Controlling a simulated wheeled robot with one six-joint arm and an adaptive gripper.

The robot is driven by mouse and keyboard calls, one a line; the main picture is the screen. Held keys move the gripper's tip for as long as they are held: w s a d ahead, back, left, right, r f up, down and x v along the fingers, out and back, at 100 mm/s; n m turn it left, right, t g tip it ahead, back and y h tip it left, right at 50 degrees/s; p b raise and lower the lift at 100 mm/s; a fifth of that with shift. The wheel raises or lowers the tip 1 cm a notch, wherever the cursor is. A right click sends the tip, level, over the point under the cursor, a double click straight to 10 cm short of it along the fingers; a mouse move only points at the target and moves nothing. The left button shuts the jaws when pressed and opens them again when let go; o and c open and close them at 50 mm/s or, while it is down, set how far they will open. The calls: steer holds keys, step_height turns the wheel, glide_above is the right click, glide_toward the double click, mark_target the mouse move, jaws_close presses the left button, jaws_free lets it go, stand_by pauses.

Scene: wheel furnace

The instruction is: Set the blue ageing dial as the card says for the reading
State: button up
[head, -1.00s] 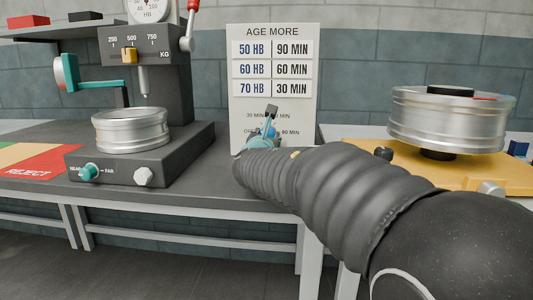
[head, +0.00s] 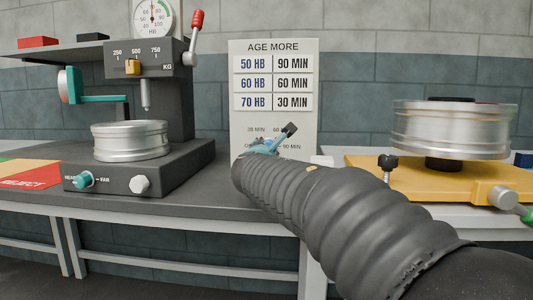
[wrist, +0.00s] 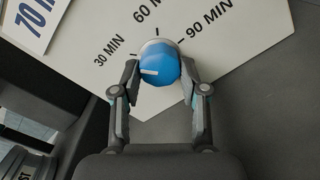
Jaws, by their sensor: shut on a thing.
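The blue dial (wrist: 160,62) sits on the white card panel and my gripper (wrist: 160,72) is shut on it, one finger on each side. The dial's white mark points left in the wrist view, below the 30 MIN tick. 60 MIN and 90 MIN lie clockwise from there. In the head view my gripper (head: 272,143) covers most of the dial. The HB gauge (head: 153,16) shows at the top left; its needle points roughly upward, too small to read surely.
A hardness tester (head: 150,70) with a wheel (head: 130,141) on its base stands at left. A yellow fixture (head: 420,180) with another wheel (head: 450,130) stands at right. A coloured REJECT mat (head: 30,180) lies at far left.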

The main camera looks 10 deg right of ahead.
steer(key=o, duration=1.1)
steer(key=shift+s, duration=0.1)
steer(key=v, duration=1.1)
steer(key=shift+s+a, duration=0.15)
steer(key=shift+s, duration=0.2)
